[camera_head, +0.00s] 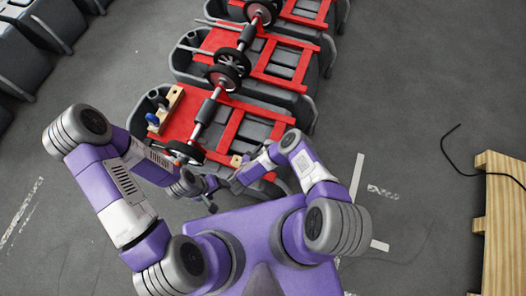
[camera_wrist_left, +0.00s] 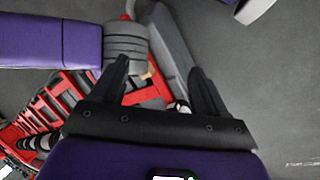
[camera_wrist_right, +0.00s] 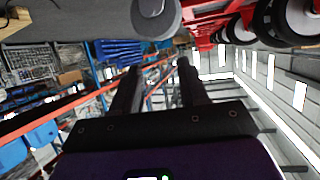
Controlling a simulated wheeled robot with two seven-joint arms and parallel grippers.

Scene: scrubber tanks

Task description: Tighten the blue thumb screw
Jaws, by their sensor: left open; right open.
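The blue thumb screw (camera_head: 152,119) is small in the head view, at the left end of a tan block (camera_head: 173,103) on the nearest red-framed tank (camera_head: 215,117). I cannot tell how far it is screwed in. My left gripper (camera_head: 211,204) is open and empty near the front edge of that tank, apart from the screw. Its spread fingers show in the left wrist view (camera_wrist_left: 160,80). My right gripper (camera_head: 228,184) is near the left one, also apart from the screw. Its spread, empty fingers show in the right wrist view (camera_wrist_right: 158,78). Neither wrist view clearly shows the screw.
A shaft with black wheels (camera_head: 224,77) runs along the row of tanks. A small tan block (camera_head: 236,160) sits at the near edge. A wooden pallet (camera_head: 500,220) and a black cable (camera_head: 450,150) lie at right. Grey floor between is clear.

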